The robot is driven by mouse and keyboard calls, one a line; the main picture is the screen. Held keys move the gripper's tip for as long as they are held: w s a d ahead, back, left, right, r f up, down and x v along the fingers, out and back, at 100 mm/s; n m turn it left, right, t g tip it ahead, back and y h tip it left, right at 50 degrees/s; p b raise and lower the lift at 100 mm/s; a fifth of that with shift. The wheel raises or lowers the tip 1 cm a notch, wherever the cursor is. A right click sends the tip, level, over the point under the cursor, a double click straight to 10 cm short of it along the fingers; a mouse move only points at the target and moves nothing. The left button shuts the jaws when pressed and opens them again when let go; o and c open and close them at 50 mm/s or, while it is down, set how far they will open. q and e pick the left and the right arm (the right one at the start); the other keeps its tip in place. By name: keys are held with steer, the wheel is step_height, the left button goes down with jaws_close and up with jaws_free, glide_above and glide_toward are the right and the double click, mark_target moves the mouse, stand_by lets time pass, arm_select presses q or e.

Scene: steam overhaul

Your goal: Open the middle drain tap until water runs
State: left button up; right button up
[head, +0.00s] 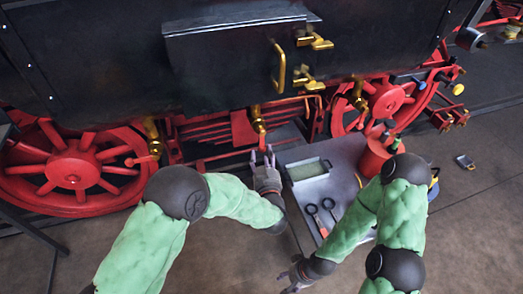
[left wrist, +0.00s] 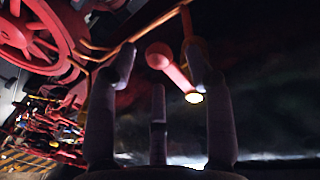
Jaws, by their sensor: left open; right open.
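The middle drain tap (head: 256,117) is a brass fitting under the black tank of the red-wheeled engine. Its red lever (head: 262,140) hangs down from it. My left gripper (head: 262,155) is open just below the lever, fingers pointing up. In the left wrist view, the red lever (left wrist: 176,72) with its round knob lies between the spread fingers, with no clear contact. A bright ring shows at one end of it. I see no water stream. My right gripper (head: 291,274) is open and empty, low in the head view, away from the taps.
A grey cart (head: 342,160) stands right of my left gripper, carrying a metal tray (head: 309,170), two round-ended tools (head: 318,215) and a red container (head: 374,158). A small device (head: 465,162) lies on the floor.

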mark_target(262, 152)
arm_select(q)
steer(key=shift+w+a, duration=0.2)
steer(key=shift+w, duration=1.7)
steer(key=shift+c, duration=0.3)
jaws_close()
